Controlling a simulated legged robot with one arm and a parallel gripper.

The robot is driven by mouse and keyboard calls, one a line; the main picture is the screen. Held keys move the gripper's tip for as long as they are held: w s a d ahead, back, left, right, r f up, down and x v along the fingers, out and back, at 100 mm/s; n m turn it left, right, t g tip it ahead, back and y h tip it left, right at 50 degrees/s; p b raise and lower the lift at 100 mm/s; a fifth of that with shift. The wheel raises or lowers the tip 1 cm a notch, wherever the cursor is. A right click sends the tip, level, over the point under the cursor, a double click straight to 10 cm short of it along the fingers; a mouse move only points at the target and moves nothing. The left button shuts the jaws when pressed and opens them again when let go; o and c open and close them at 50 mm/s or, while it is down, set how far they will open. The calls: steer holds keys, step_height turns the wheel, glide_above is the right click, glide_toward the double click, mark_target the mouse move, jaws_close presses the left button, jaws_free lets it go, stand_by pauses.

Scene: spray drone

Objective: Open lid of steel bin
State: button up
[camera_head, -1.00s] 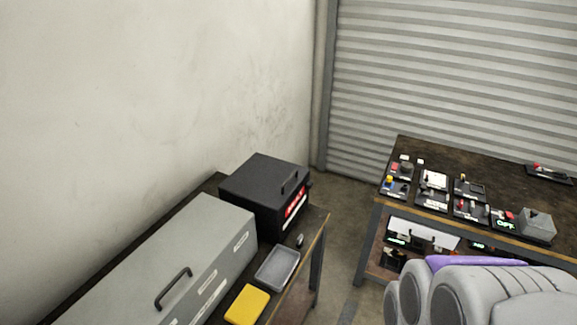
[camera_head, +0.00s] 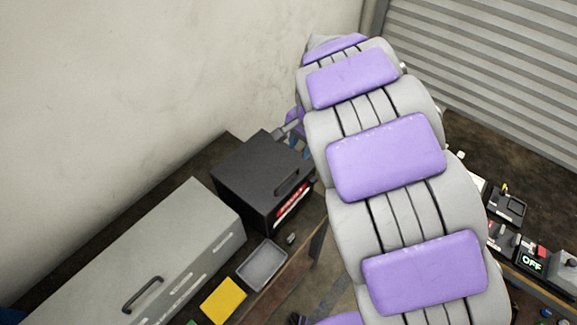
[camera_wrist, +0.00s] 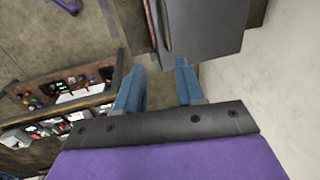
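A long light-grey metal bin (camera_head: 150,250) with a dark handle (camera_head: 142,295) on its lid lies along the wall at left in the head view; its lid looks shut. A black box (camera_head: 262,185) with a handle on top and a red label stands at its far end, lid shut. I cannot tell for certain which is the steel bin. The dark box (camera_wrist: 205,25) at the top of the wrist view looks like the black one. My gripper (camera_wrist: 160,66) has two blue fingers apart with nothing between them, just short of that box. In the head view it is mostly hidden.
A grey tray (camera_head: 262,264) and a yellow block (camera_head: 223,301) lie on the bench beside the bins. The wall (camera_wrist: 285,75) is close on the right in the wrist view. A table with control panels (camera_wrist: 60,105) stands at left there.

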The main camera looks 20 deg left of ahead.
steer(key=a, duration=0.3)
glide_toward(287, 177)
steer(key=f, duration=0.2)
steer(key=a+f, duration=0.1)
steer(key=f, duration=0.1)
steer(key=a+f, duration=0.1)
steer(key=f, duration=0.1)
steer(key=shift+w+f, duration=0.1)
steer(key=shift+f, duration=0.3)
steer(key=shift+d+f, duration=0.4)
steer(key=shift+f, duration=0.05)
steer(key=shift+d, duration=0.3)
steer(key=shift+a, duration=0.15)
steer(key=shift+a+f, duration=0.2)
steer(key=shift+a, duration=0.35)
steer(key=c, duration=0.5)
steer(key=shift+w+d+r, duration=0.1)
steer(key=shift+d+r, duration=0.05)
steer(key=shift+d, duration=0.2)
jaws_close()
